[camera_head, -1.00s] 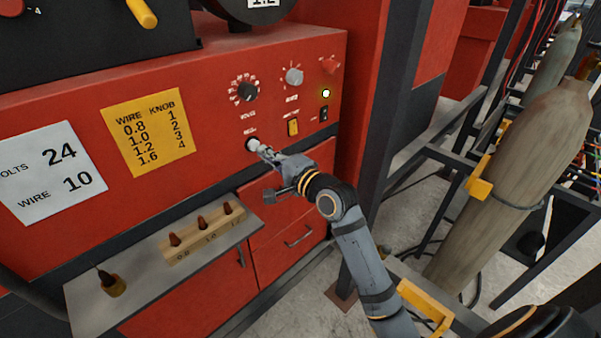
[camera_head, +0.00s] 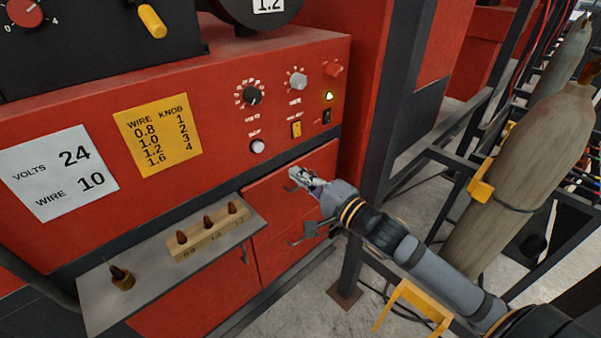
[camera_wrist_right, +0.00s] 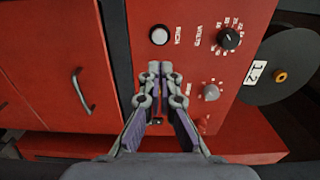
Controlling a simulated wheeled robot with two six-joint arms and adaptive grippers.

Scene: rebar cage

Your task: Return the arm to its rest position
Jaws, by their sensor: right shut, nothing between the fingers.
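In the right wrist view the closed fingers (camera_wrist_right: 154,70) point at the red panel, with the white button (camera_wrist_right: 159,35) just beyond the tips. My left gripper is not in view.
A grey shelf (camera_head: 150,300) holds a wooden block (camera_head: 212,238) with small tips. A dark post (camera_head: 385,130) and gas cylinder (camera_head: 530,170) stand right.

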